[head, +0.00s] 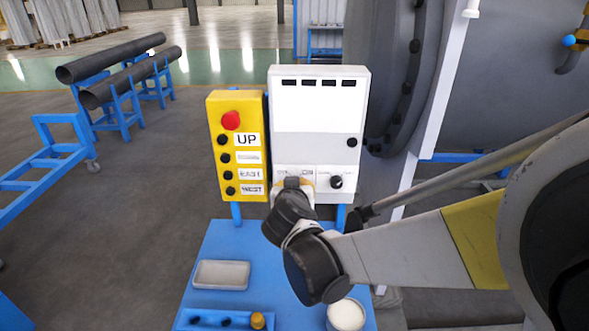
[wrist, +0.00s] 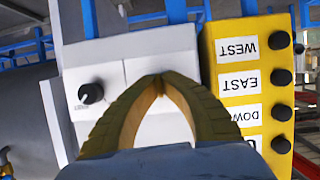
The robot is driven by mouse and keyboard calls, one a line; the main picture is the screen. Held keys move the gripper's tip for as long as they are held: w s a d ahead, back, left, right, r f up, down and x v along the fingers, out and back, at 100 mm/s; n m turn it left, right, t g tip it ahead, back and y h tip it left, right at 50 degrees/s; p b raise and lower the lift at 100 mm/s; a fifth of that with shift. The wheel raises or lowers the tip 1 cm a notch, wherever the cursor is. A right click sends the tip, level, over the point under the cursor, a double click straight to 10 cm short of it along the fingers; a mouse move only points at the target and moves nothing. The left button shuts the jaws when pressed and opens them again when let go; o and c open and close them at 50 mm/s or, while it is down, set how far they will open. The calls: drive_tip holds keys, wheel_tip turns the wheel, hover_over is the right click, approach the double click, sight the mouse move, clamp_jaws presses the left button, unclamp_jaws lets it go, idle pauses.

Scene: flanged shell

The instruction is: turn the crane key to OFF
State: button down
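The white control box (head: 318,120) stands upright at the centre of the head view. A label strip along its lower part reads ON near the middle; the left word is too blurred to read. My gripper (head: 293,183) is at the box's lower left, in front of that label. In the wrist view, its two fingertips (wrist: 160,78) come together against the white panel (wrist: 137,65). The crane key is not visible; the fingers cover that part of the panel. I cannot tell whether anything is pinched between the tips.
A black knob (head: 336,182) sits right of my gripper, and also shows in the wrist view (wrist: 91,93). A yellow button box (head: 238,111) with a red button (head: 231,120) adjoins on the left. Below is a blue table (head: 232,246) with a grey tray (head: 221,275) and white cup (head: 346,315).

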drive_tip(key=n+h+b, duration=0.1)
drive_tip(key=n+h, duration=0.1)
drive_tip(key=n, duration=0.1)
drive_tip(key=shift+n+h+b, duration=0.5)
drive_tip(key=shift+n+h, duration=0.4)
drive_tip(key=shift+n, duration=0.4)
drive_tip(key=c, duration=1.6)
unclamp_jaws()
drive_tip(key=v, duration=1.2)
drive_tip(key=shift+s+f, duration=0.1)
drive_tip(key=shift+f, duration=0.2)
